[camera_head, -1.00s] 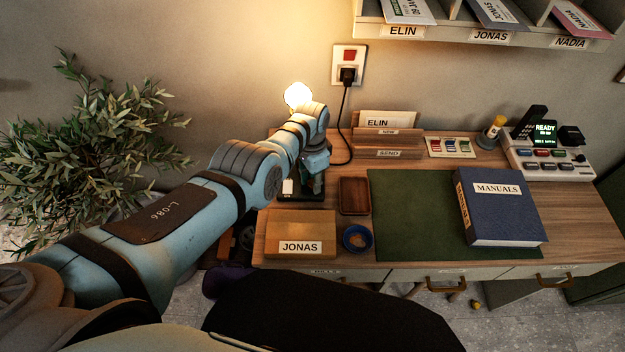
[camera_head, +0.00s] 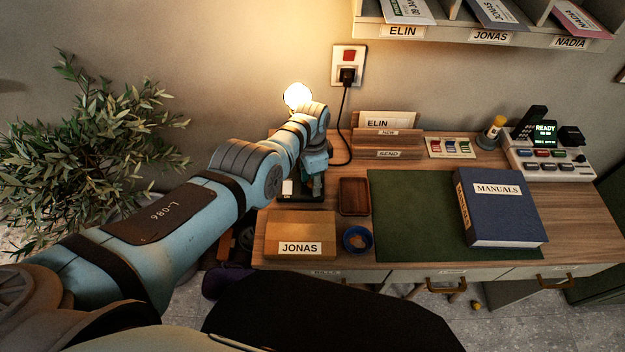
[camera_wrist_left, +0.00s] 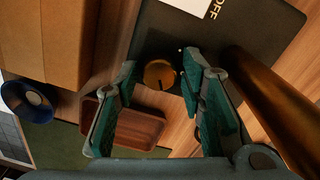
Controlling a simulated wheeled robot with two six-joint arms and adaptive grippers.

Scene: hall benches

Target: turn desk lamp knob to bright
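The desk lamp's lit bulb (camera_head: 298,95) glows above my left wrist in the head view. Its dark base (camera_head: 305,192) is partly hidden by my gripper. In the left wrist view the base (camera_wrist_left: 235,40) carries a white label reading OFF (camera_wrist_left: 222,6) and a round brass knob (camera_wrist_left: 159,73) with a dark mark at its lower edge. My left gripper (camera_wrist_left: 162,70) is open, its green-padded fingers on either side of the knob with visible gaps. It also shows in the head view (camera_head: 313,180), over the base. My right gripper is not in view.
The lamp's brass stem (camera_wrist_left: 270,105) rises close to the right finger. A JONAS box (camera_head: 300,235), wooden tray (camera_head: 355,196) and blue bowl (camera_head: 357,239) stand nearby. A green mat (camera_head: 410,215) bears a MANUALS binder (camera_head: 500,215). A plant (camera_head: 90,150) is at left.

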